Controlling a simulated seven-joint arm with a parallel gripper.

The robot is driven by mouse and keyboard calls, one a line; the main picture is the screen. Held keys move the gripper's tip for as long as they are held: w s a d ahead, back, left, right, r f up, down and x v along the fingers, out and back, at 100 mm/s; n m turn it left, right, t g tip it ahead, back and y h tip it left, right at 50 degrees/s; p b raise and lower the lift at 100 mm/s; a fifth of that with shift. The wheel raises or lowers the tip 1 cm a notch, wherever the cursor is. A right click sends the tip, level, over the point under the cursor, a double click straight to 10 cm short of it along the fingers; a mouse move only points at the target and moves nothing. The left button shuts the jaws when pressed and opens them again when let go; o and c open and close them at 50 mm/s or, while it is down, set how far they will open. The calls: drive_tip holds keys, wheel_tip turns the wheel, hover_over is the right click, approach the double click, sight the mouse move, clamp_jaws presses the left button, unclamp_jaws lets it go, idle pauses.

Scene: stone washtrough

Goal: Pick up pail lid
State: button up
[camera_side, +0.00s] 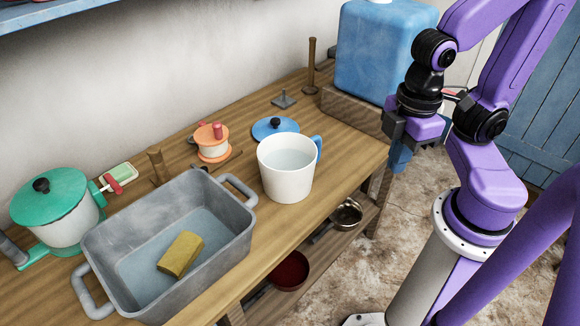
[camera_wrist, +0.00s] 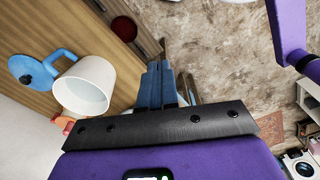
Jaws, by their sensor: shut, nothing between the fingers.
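The pail lid, a blue disc with a black knob (camera_side: 275,129), lies flat on the wooden bench behind the white pail (camera_side: 287,180), which has a blue handle and holds water. In the wrist view the pail lid (camera_wrist: 27,73) is at the far left, beside the pail (camera_wrist: 85,95). My gripper (camera_side: 400,158) is off the bench's right end, well to the right of the lid, with nothing held. Its blue fingers (camera_wrist: 159,68) are together in the wrist view. The pail hides part of the lid's near edge in the side view.
A grey basin (camera_side: 103,243) with a yellow sponge (camera_side: 181,254) stands at the front left. A green-lidded pot (camera_side: 60,212) is farther left. An orange-topped spool (camera_side: 212,140) is near the lid. A large blue container (camera_side: 375,55) stands on a wooden block behind my gripper.

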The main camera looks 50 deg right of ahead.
drive_tip(key=o, duration=1.2)
drive_tip(key=shift+c, duration=0.2)
drive_tip(key=shift+w, duration=0.1)
